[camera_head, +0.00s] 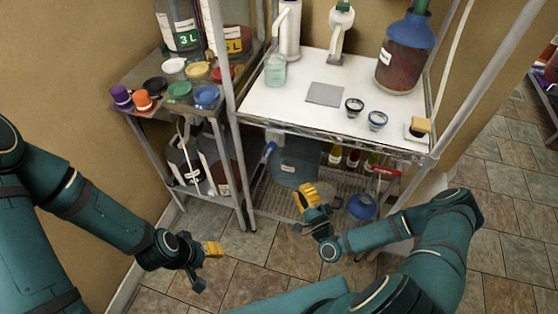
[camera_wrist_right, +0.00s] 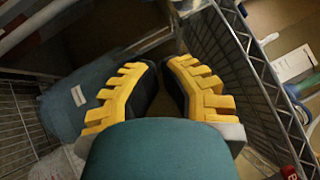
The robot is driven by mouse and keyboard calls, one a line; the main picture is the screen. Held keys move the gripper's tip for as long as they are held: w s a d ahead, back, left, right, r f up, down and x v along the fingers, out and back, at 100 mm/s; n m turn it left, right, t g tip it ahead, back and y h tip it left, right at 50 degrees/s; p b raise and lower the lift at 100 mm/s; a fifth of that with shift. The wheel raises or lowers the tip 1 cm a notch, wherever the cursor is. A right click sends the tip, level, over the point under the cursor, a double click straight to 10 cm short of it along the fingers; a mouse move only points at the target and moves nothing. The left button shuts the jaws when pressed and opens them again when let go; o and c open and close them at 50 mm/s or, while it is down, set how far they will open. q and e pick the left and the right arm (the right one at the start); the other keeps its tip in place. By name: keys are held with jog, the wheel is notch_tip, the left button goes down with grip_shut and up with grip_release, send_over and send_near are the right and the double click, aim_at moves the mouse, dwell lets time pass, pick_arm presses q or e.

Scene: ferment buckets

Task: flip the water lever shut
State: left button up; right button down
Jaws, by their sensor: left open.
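I cannot clearly make out which part is the water lever. A blue handle-like piece (camera_head: 268,149) shows at the left of the lower wire shelf, beside a large translucent blue container (camera_head: 298,158). That container with its white label also shows in the right wrist view (camera_wrist_right: 72,100). My right gripper (camera_head: 314,203) is in front of the lower shelf, below the white worktop. Its yellow-padded fingers (camera_wrist_right: 160,88) are apart, with nothing visible between them. My left gripper (camera_head: 206,262) is open and empty, low over the floor at the left.
The white worktop (camera_head: 325,118) holds a grey square plate (camera_head: 324,94), small round cups and a dark red carboy (camera_head: 405,53). A side shelf holds coloured lids. Metal posts and shelf edges surround my right gripper. The tiled floor is clear in front.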

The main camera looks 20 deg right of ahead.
aim_at(270, 148)
jog(key=shift+w, duration=0.1)
pick_arm(q)
jog(key=shift+w+r, duration=0.1)
jog(key=shift+r, duration=0.05)
pick_arm(e)
jog(key=a+x, duration=0.2)
jog(key=x, duration=1)
jog(key=shift+a+r, duration=0.4)
pick_arm(q)
jog(key=shift+a+f+b, duration=0.4)
jog(key=shift+a+f, duration=0.1)
jog(key=shift+a, duration=0.25)
pick_arm(e)
jog(key=shift+w+a+f, duration=0.1)
jog(key=shift+w, duration=0.05)
